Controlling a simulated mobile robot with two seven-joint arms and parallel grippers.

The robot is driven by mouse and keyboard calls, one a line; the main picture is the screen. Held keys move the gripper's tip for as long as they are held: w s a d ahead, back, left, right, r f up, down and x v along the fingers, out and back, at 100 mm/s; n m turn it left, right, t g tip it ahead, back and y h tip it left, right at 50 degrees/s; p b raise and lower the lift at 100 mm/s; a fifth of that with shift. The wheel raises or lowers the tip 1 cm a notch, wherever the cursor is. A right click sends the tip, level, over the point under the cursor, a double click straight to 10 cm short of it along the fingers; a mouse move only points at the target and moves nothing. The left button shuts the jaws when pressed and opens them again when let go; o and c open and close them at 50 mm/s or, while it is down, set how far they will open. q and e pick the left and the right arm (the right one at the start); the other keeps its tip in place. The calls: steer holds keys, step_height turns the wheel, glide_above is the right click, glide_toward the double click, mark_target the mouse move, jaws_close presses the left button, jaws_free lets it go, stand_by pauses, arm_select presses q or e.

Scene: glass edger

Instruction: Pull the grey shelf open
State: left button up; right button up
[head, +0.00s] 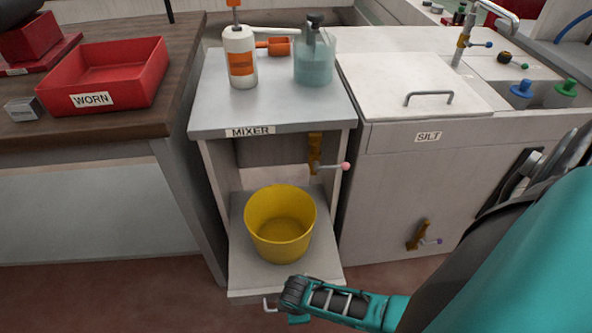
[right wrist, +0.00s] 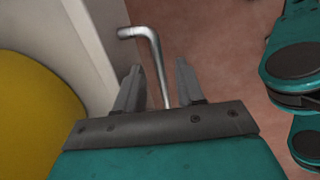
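The grey shelf (head: 240,278) is the low board under the bench labelled MIXER, and a yellow bucket (head: 281,225) stands on it. A bent metal rod handle (head: 268,305) shows at the shelf's front edge, and it also shows in the right wrist view (right wrist: 150,38). My right gripper (right wrist: 160,80) is open, with its two fingers on either side of the rod and gaps visible between. In the head view the right gripper's end hides part of the handle and shelf front. My left gripper is not in view.
A tap with a pink-tipped lever (head: 345,166) sticks out above the bucket. The SILT cabinet (head: 385,185) stands on the right, with a low tap (head: 420,235). A wooden bench (head: 140,122) with a red WORN tray (head: 105,108) is on the left. Floor in front is clear.

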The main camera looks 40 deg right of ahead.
arm_select(q)
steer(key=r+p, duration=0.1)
steer(key=p, duration=0.1)
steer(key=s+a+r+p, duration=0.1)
steer(key=p, duration=0.1)
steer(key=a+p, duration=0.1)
steer(key=p, duration=0.1)
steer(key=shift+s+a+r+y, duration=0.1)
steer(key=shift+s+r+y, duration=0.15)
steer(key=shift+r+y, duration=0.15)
arm_select(e)
step_height(320, 180, up, 13)
steer(key=s+a, duration=0.1)
steer(key=s, duration=0.1)
steer(key=shift+f, duration=0.15)
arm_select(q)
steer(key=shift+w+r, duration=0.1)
arm_select(e)
steer(key=shift+a, duration=0.1)
